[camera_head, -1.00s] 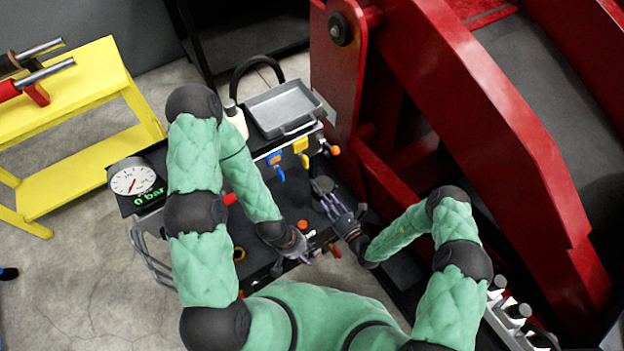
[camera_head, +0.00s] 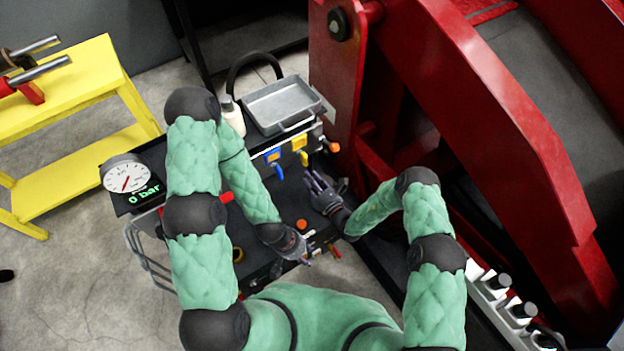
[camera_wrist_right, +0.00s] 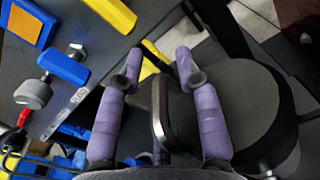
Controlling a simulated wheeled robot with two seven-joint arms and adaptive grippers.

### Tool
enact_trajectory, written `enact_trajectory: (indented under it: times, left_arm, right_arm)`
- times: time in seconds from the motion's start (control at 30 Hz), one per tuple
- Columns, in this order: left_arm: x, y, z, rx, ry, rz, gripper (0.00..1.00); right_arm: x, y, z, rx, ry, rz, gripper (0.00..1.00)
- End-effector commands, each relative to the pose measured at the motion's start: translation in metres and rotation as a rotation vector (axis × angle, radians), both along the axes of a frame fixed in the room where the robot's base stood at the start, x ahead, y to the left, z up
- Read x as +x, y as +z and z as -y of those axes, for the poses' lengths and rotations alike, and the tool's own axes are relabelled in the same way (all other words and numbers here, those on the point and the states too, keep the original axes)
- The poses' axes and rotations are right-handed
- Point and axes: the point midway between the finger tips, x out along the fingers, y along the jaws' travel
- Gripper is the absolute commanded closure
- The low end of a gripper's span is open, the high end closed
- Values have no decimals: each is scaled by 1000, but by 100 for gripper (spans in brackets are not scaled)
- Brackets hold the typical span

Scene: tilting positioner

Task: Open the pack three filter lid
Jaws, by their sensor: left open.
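In the right wrist view a dark round lid (camera_wrist_right: 250,105) with a curved metal handle (camera_wrist_right: 158,110) lies under my right gripper (camera_wrist_right: 159,58). It looks like the filter lid, but I cannot read its number. The two purple fingers are apart, one on each side of the handle, with a gap to it. In the head view my right gripper (camera_head: 314,182) is over the black panel (camera_head: 285,200) and hides the lid. My left gripper (camera_head: 303,255) is open and empty, low over the front of the panel.
A blue valve handle (camera_wrist_right: 62,68) and a yellow one (camera_wrist_right: 112,14) are close to my right fingers. A grey tray (camera_head: 285,105) stands behind. A gauge (camera_head: 126,178) reads 0 bar at left. The red frame (camera_head: 470,110) closes off the right side.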

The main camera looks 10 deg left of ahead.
Motion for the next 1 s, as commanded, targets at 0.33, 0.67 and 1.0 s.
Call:
enact_trajectory:
  times: [0.33, 0.67, 1.0]
  left_arm:
    - [0, 0, 0, 0, 0, 0, 52]
    - [0, 3, 0, 0, 0, 0, 52]
    - [0, 15, 0, 0, 0, 0, 52]
  right_arm:
    - [0, 0, 0, -1, 0, -1, 100]
    - [2, 4, 3, 29, 0, -32, 100]
    - [18, 23, 19, 190, -2, -190, 100]
